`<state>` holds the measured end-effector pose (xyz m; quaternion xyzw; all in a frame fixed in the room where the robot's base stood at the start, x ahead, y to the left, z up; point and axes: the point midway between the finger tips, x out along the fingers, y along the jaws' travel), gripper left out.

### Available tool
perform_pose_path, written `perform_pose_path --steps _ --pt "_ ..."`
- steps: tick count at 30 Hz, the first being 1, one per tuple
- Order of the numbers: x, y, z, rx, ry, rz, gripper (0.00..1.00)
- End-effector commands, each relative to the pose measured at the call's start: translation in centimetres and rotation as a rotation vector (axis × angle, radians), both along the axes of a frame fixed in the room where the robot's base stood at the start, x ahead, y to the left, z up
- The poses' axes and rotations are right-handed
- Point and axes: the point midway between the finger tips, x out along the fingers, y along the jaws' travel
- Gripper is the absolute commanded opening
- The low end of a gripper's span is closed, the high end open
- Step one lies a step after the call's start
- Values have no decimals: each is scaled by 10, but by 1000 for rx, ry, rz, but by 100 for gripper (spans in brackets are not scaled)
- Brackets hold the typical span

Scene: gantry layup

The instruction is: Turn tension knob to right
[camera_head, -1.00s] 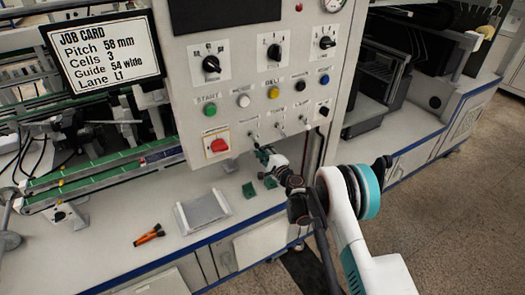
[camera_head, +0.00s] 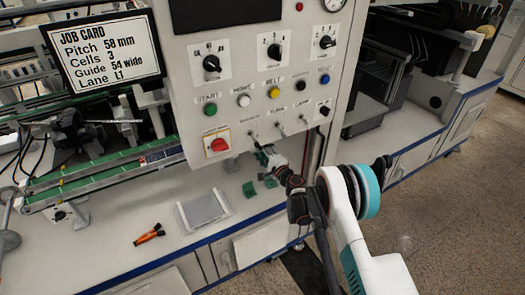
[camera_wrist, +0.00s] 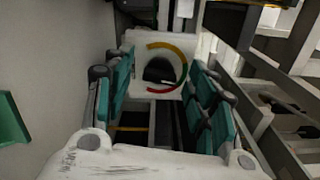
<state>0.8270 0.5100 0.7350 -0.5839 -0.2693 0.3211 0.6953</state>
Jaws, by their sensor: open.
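In the wrist view a black knob (camera_wrist: 160,72) sits on a white plate with a curved yellow, green and red scale around it. My gripper (camera_wrist: 163,67) is open, with one teal finger on each side of the knob and the plate. I cannot tell whether either finger touches the knob. In the head view my gripper (camera_head: 264,155) is at the lower edge of the white control panel (camera_head: 180,55). The knob between the fingers is not clear in that view.
The panel carries three rotary selectors, several coloured buttons, small toggles and a red switch (camera_head: 218,145). A job card display (camera_head: 104,52) stands at left.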

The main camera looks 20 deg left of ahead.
Motion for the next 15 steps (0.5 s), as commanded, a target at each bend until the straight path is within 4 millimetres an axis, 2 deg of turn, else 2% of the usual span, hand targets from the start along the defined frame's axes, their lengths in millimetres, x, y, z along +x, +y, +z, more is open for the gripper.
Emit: perform_pose_path --steps 8,15 --pt "-7 -9 0 0 0 -2 52" --pt "-36 -44 0 0 0 -2 52"
